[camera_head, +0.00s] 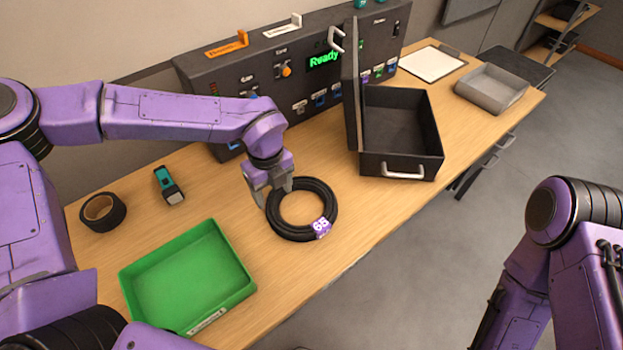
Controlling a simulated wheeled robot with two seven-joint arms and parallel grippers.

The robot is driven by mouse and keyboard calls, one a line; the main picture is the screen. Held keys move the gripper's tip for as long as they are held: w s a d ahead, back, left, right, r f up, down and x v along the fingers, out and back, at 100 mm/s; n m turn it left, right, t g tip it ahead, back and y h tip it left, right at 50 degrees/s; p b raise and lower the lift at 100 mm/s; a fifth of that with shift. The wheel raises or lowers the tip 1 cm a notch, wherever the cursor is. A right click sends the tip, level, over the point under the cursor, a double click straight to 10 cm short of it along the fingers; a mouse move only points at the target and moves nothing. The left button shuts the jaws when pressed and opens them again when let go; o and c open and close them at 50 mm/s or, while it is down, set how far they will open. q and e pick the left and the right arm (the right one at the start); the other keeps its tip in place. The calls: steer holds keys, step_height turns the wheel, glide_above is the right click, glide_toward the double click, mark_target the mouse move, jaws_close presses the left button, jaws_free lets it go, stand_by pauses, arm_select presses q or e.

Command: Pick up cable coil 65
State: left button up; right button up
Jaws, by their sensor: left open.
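The cable coil 65 (331,207) is a black ring of cable lying flat on the wooden table, with a purple tag marked 65 on its near right side. My left gripper (275,200) is over the coil's left edge, pointing down, with its fingers open. One finger is near the outer left side of the coil and the other near its upper left rim. I cannot tell whether they touch it. My right gripper is out of view; only part of my right arm shows at the lower right.
A green tray (245,288) stands left of the coil. A tape roll (88,222) and a teal-and-black device (166,181) lie farther left. An open black case (400,168) stands at the right, before a control console (240,82). A grey tray (491,92) is at the far right.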

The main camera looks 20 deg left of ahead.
mark_target(276, 220)
arm_select(q)
steer(key=f, duration=0.2)
steer(key=f+p, duration=0.1)
steer(key=shift+s+a+f, duration=0.1)
steer(key=shift+s+f, duration=0.2)
steer(key=s+f, duration=0.1)
steer(key=s+f+p, duration=0.1)
steer(key=shift+s+d+f, duration=0.1)
steer(key=shift+s+d, duration=0.15)
steer(key=shift+s, duration=0.05)
steer(key=f, duration=0.1)
steer(key=w+f, duration=0.1)
steer(key=f, duration=0.1)
steer(key=w+f+p, duration=0.1)
steer(key=shift+f, duration=0.3)
steer(key=shift+s+r, duration=0.2)
steer(key=shift+s, duration=0.3)
steer(key=c, duration=0.4)
jaws_close()
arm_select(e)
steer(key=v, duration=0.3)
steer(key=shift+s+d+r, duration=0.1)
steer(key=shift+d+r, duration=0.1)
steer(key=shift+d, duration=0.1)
